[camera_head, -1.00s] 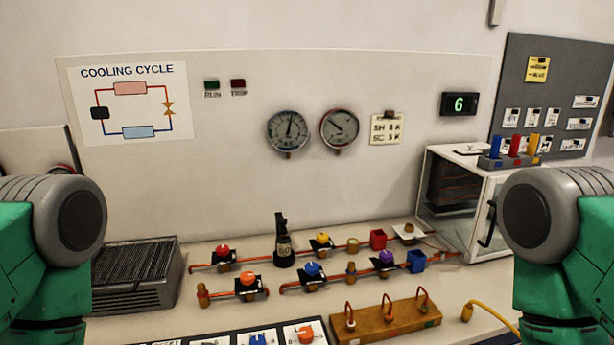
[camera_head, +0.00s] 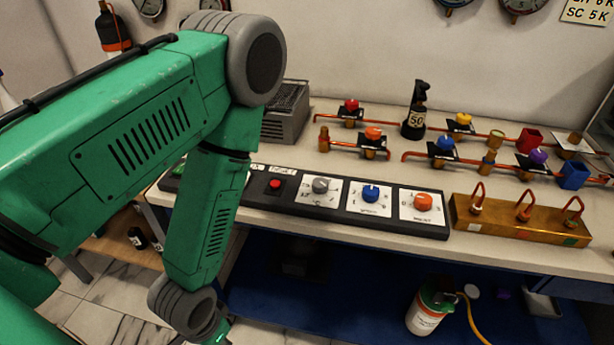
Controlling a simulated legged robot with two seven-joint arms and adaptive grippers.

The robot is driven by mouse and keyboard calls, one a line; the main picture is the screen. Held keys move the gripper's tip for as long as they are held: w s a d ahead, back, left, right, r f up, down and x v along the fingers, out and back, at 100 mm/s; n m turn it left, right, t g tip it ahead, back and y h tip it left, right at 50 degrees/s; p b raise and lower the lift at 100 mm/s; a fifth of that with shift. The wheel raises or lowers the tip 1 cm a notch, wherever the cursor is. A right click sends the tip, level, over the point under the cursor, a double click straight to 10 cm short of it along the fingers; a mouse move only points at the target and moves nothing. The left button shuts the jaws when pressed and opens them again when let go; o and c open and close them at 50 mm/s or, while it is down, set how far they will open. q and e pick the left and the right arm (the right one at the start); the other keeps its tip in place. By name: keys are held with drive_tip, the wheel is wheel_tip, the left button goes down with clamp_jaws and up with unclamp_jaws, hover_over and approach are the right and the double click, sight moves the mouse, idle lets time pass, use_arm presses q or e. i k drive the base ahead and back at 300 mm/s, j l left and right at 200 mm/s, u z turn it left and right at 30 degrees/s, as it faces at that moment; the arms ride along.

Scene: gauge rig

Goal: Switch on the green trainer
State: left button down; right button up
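The trainer bench carries a dark control strip (camera_head: 400,227) along its front edge. On the strip are a red button (camera_head: 275,184), a grey knob (camera_head: 320,185), a blue knob (camera_head: 371,194) and an orange knob (camera_head: 423,202). A small green patch (camera_head: 179,168) shows at the strip's left end; my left arm hides the part beside it. I cannot tell which control belongs to the green trainer. My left arm hangs down in front of the strip's left part, its wrist below the bench edge. Its gripper fingers are out of the picture. My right gripper is not in view.
Copper pipes with coloured valve knobs (camera_head: 373,133) and a black bottle-like part marked 50 (camera_head: 415,122) stand behind the strip. A brass block (camera_head: 520,224) with hooked pipes is at right. A white and green cylinder (camera_head: 430,306) stands below the bench.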

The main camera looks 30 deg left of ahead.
sight(178, 171)
drive_tip(key=u, duration=1.65)
